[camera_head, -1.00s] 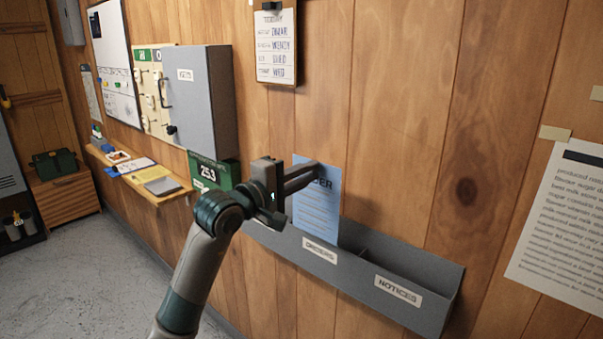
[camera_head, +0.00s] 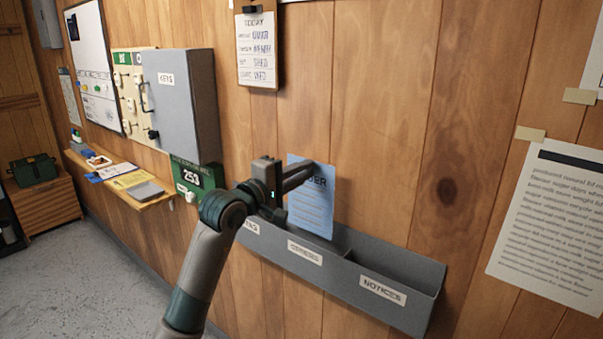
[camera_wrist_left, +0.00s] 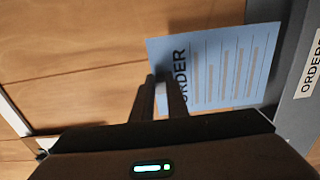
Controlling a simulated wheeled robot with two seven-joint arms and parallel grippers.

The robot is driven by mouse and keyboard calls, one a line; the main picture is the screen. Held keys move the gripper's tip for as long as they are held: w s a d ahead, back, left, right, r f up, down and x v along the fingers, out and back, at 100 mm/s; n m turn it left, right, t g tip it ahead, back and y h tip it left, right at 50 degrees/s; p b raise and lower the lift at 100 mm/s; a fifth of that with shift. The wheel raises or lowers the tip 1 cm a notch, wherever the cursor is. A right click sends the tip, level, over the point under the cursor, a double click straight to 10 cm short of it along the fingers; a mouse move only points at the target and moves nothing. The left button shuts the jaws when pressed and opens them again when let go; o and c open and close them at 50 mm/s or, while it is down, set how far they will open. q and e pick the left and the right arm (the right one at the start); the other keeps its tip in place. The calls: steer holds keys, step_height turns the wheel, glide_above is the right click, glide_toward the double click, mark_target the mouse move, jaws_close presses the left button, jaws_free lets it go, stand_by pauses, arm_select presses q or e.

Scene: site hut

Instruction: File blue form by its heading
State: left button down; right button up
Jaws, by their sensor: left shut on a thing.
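The blue form (camera_head: 311,212) is a paper sheet with a dark heading and printed lines. In the left wrist view the heading on the form (camera_wrist_left: 228,70) reads ORDER. My left gripper (camera_head: 309,170) is shut on the form near its heading; its fingers (camera_wrist_left: 163,90) show in the left wrist view. The form hangs upright at the grey wall rack (camera_head: 392,318), at the compartment labelled ORDERS (camera_head: 305,252). Its lower edge meets the rack's front rim in view; I cannot tell if it is inside. My right gripper is not in view.
The NOTICES compartment (camera_head: 384,290) at the right looks empty. A left compartment's label is partly hidden by my arm. A clipboard (camera_head: 256,50) hangs above.

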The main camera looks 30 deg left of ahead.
arm_select(q)
steer(key=shift+w, duration=0.35)
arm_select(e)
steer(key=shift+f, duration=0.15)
arm_select(q)
steer(key=shift+b, duration=0.3)
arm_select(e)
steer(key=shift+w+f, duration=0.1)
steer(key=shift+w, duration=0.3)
